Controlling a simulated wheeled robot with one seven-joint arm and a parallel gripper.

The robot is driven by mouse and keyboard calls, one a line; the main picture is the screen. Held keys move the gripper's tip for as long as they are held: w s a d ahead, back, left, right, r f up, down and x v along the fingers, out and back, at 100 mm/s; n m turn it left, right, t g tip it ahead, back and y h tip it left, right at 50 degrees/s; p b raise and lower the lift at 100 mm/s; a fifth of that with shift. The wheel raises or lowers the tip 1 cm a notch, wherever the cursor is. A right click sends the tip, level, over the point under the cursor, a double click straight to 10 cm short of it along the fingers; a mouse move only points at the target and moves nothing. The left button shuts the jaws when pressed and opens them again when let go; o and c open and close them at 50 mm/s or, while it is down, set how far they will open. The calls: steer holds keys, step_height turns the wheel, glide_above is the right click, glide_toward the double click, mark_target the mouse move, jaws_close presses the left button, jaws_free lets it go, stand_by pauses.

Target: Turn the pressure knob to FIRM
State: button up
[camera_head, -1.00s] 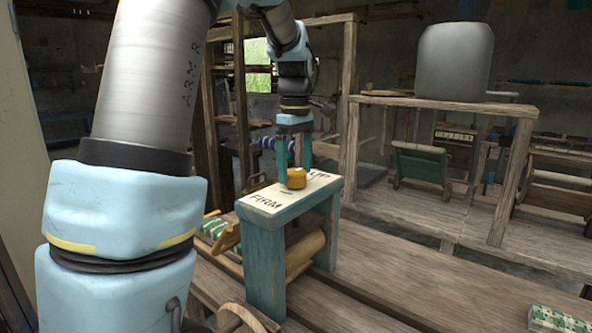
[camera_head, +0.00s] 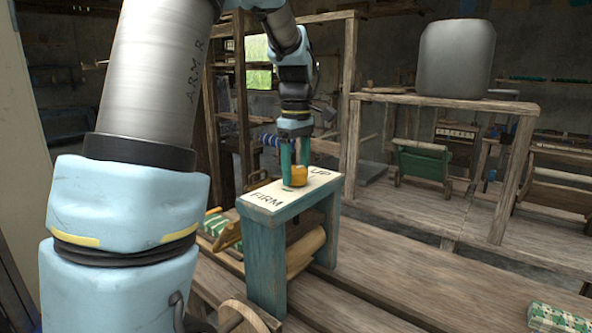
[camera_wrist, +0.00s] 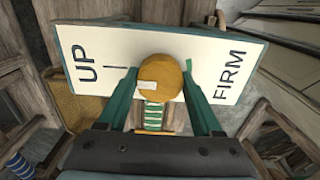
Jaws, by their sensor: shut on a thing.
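The pressure knob (camera_head: 299,176) is round and orange-yellow. It sits on a white plate (camera_head: 318,187) on top of a teal wooden stand (camera_head: 265,262). The plate reads FIRM at the near left end and UP at the far right end. My gripper (camera_head: 294,172) reaches down from above, its teal fingers closed on the knob. In the wrist view the knob (camera_wrist: 161,82) lies between the two fingers, with UP to its left and FIRM to its right. A small pale patch shows on the knob's lower left. A dark tick is on the plate near UP.
A wooden post (camera_head: 350,115) and a frame with a grey drum (camera_head: 456,60) stand behind to the right. Bare boards (camera_head: 400,250) lie right of the stand. A patterned block (camera_head: 560,320) lies at lower right.

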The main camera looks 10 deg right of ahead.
steer(key=c, duration=0.4)
